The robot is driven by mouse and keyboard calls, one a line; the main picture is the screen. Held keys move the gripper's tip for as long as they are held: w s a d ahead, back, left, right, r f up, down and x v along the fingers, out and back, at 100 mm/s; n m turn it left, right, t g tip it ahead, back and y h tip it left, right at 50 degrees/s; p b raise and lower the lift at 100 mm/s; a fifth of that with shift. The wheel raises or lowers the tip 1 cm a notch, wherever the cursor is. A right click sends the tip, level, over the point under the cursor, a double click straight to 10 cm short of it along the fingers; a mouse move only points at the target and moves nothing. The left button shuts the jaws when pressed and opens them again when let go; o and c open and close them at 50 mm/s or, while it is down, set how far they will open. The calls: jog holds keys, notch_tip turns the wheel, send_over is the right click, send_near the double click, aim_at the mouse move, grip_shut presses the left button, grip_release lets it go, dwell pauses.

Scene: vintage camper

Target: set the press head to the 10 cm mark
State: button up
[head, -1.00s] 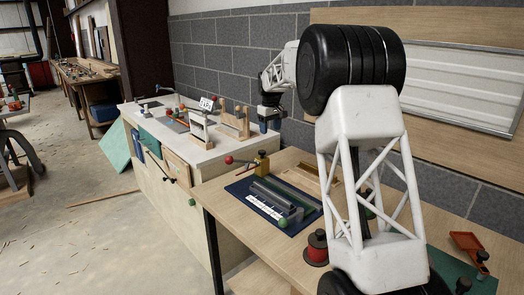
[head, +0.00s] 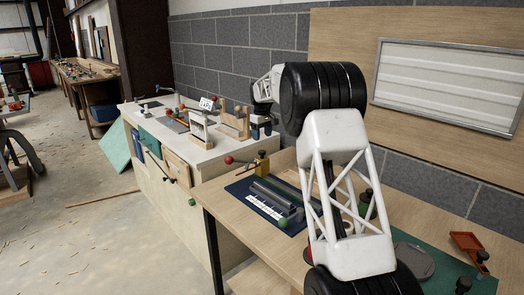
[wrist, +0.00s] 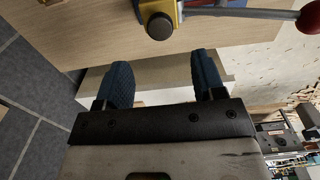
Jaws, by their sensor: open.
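A blue board (head: 236,189) on the wooden bench holds a dark grey rail (head: 272,191) and a white scale strip (head: 264,207). A green knob (head: 283,222) is at its near end. Behind the board stands a yellow block (head: 262,161) with a lever ending in a red ball (head: 229,160). The block (wrist: 180,10), with a dark round knob, also shows at the top of the wrist view. I cannot tell which part is the press head, nor read the marks.
A white-topped cabinet (head: 185,150) with wooden stands and small items is to the left. A grey block wall (head: 225,60) stands close behind. A green mat (head: 455,270) and red scoop (head: 467,241) are at the right. My arm hides part of the bench.

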aim_at(262, 151)
jog(key=shift+f, duration=3.85)
grip_shut()
